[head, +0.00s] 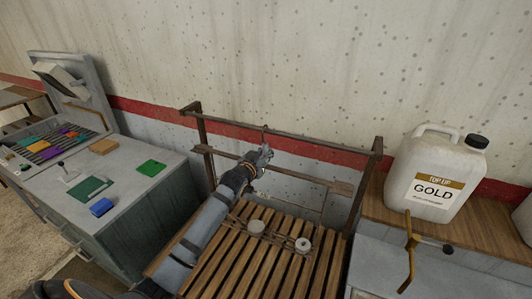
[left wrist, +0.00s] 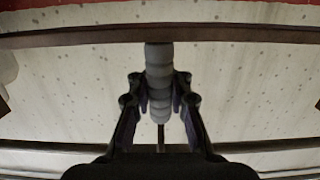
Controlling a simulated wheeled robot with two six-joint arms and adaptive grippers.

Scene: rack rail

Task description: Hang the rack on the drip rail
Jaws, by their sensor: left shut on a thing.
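The drip rail (head: 320,147) is a brown metal bar along the wall, carried by upright posts over a slatted wooden board. It crosses the top of the left wrist view (left wrist: 240,34). My left gripper (head: 264,157) is just below the rail, shut on the rack's grey ribbed handle (left wrist: 159,80), which stands upright between the fingers. The rack's thin hook (head: 264,130) overlaps the rail in the head view; I cannot tell whether it bears on it. The rack's lower part is partly hidden by my left arm. My right gripper is not in view.
A lower brown crossbar (head: 325,182) runs under the rail. Two pale round pieces (head: 302,244) show over the wooden slats (head: 215,262). A white GOLD canister (head: 435,175) stands at right on a wooden shelf. A grey cabinet (head: 120,205) with coloured blocks stands at left.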

